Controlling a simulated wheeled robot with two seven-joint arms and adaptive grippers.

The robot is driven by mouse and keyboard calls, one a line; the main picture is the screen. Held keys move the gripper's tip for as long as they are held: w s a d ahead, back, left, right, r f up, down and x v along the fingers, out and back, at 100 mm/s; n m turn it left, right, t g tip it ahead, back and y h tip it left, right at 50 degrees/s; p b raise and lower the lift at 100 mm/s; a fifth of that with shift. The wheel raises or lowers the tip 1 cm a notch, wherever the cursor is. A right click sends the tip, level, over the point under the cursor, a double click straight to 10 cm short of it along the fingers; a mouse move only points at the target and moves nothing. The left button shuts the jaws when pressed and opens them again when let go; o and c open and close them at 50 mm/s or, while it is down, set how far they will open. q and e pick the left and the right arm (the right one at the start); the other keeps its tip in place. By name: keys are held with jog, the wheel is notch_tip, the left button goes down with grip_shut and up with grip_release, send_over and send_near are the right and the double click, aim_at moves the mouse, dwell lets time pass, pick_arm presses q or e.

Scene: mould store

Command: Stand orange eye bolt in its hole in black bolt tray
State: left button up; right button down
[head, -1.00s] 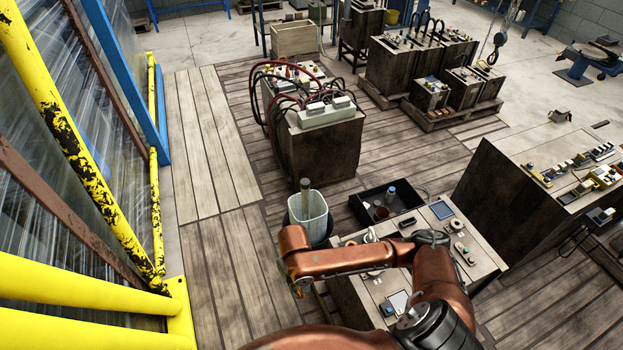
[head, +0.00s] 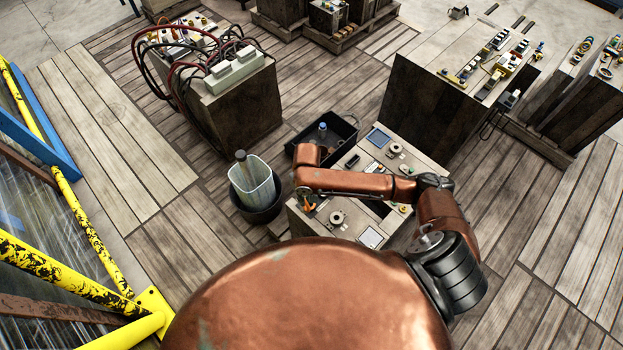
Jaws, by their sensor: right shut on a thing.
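My right arm reaches over a mould block (head: 430,151), and my right gripper (head: 308,201) is low over its left edge. The gripper is small and partly covered by my own wrist. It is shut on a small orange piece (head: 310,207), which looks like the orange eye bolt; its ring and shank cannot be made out. A dark flat patch (head: 376,208) on the block top, to the right of the gripper and partly behind my forearm, may be the black bolt tray. Its holes are not discernible. My left gripper is out of view.
A dark bucket with a pale liner (head: 252,185) stands left of the block. A black open crate (head: 345,128) with a bottle is behind my wrist. Small fittings and a blue pad (head: 378,138) lie on the block. A hose-covered block (head: 240,110) stands further back.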

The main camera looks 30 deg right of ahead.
pick_arm(q)
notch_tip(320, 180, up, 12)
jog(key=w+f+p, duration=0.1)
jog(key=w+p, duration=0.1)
jog(key=p, duration=0.7)
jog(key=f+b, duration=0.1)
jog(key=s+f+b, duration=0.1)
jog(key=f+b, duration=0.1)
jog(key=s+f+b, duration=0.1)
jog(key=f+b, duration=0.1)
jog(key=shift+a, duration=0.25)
pick_arm(e)
jog(key=w+d+f+n, duration=0.2)
jog(key=w+d+f, duration=0.2)
jog(key=w+f, duration=0.2)
notch_tip(320, 180, down, 3)
jog(key=shift+d+r, duration=0.1)
jog(key=shift+d, duration=0.05)
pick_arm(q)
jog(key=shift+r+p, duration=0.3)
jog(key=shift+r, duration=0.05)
pick_arm(e)
jog(key=shift+s, duration=0.1)
jog(key=shift+f, duration=0.4)
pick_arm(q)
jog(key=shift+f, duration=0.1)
pick_arm(e)
jog(key=shift+f, duration=0.1)
